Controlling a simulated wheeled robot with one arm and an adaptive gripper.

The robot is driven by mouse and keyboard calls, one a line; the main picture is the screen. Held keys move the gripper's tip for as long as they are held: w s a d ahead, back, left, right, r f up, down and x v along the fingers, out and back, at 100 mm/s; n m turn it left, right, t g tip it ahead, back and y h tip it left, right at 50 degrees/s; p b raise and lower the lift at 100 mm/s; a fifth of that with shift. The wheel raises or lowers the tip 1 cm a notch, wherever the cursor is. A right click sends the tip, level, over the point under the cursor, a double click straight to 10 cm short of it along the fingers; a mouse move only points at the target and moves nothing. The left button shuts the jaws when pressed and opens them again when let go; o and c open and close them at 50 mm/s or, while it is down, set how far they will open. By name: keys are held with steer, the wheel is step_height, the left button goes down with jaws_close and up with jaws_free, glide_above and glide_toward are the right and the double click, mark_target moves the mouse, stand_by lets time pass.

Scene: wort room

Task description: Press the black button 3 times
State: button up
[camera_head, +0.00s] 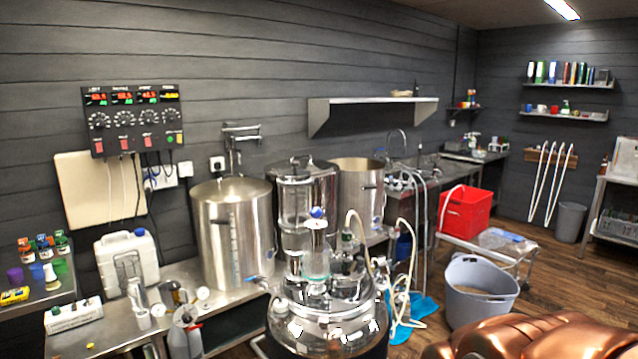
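A black control panel (134,120) hangs on the dark wall at the left. It carries lit red and green digit displays along its top, a row of round dials below them, and several red switches along the bottom. A small green and yellow spot shows at its lower right. I cannot make out a separate black button on the panel or elsewhere; at this size it may blend into the dark housing. My gripper is not in view.
A steel bench with a large pot (235,232), a white canister (127,262) and small bottles stands below the panel. A glass-topped steel vessel (325,315) stands in front. A grey tub (480,290) and red crate (464,213) are right.

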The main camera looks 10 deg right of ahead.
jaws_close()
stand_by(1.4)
